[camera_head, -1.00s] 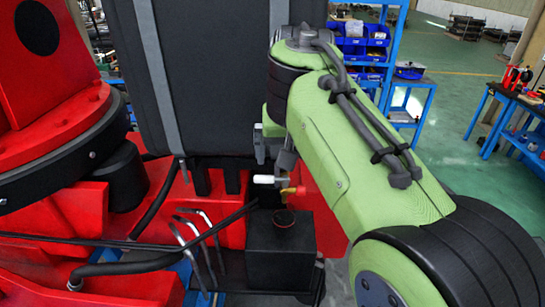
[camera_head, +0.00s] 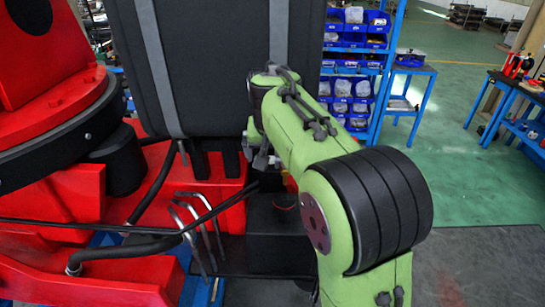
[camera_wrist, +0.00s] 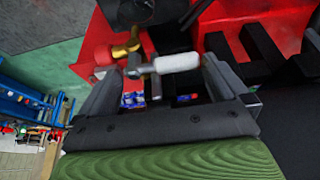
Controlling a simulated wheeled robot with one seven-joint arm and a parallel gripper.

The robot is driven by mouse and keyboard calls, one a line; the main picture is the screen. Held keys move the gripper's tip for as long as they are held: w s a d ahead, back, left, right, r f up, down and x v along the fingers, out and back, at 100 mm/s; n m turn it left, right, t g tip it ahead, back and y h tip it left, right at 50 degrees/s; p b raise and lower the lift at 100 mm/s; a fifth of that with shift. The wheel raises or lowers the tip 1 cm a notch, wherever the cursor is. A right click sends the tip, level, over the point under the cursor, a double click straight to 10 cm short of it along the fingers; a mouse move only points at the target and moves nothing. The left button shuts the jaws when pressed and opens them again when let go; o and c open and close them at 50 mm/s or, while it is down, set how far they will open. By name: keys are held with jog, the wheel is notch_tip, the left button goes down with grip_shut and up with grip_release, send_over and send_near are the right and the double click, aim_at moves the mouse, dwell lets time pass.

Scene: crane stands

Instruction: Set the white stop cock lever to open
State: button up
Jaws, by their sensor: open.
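The white stop cock lever (camera_wrist: 177,63) shows in the wrist view as a short white handle lying roughly crosswise. My gripper (camera_wrist: 162,70) is open. Its two dark fingers stand left and right of the lever in the picture, with gaps at both sides; I cannot tell whether the tips reach past it. In the head view, my gripper (camera_head: 262,160) is small and partly hidden by my green arm, which also covers most of the valve.
A red crane body (camera_head: 75,205) stands on the left, with a large dark box (camera_head: 225,70) behind. Bent grey levers (camera_head: 200,230) and a black block (camera_head: 270,225) are close below my gripper. Blue shelving with bins (camera_head: 352,60) stands behind; green floor is open at right.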

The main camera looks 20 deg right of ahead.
jog(key=shift+w+f, duration=0.1)
jog(key=shift+f, duration=0.15)
jog(key=shift+c, duration=0.5)
